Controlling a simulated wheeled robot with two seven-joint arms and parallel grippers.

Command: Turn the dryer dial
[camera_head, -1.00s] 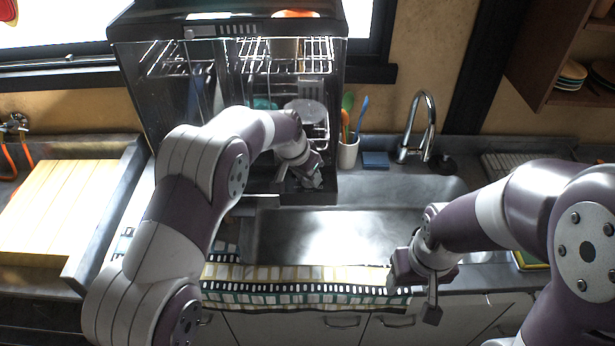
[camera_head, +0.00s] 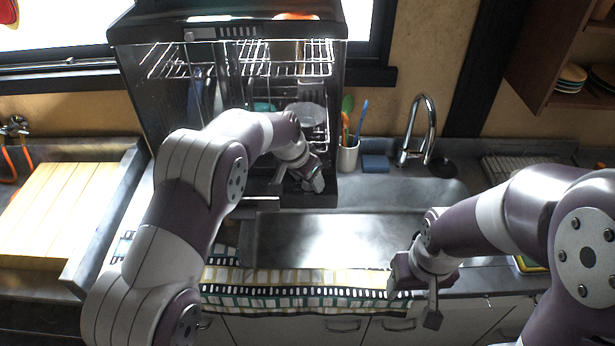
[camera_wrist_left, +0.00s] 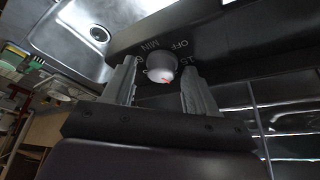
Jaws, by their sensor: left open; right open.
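The dryer dial (camera_wrist_left: 161,68) is a small round white knob with a red mark, on a dark panel lettered "OFF" and "MIN". It shows in the left wrist view, between the two fingers of my open left gripper (camera_wrist_left: 159,75); I cannot tell whether they touch it. In the head view my left gripper (camera_head: 308,183) is at the lower front of the dark appliance (camera_head: 232,30), and the dial cannot be made out there. My right gripper (camera_head: 416,296) is open and empty in front of the counter edge.
A sink (camera_head: 335,240) lies right of my left gripper, with a faucet (camera_head: 428,130) behind it. A utensil cup (camera_head: 347,157) and a blue sponge (camera_head: 375,163) stand beside the appliance. A patterned towel (camera_head: 300,290) hangs at the front edge.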

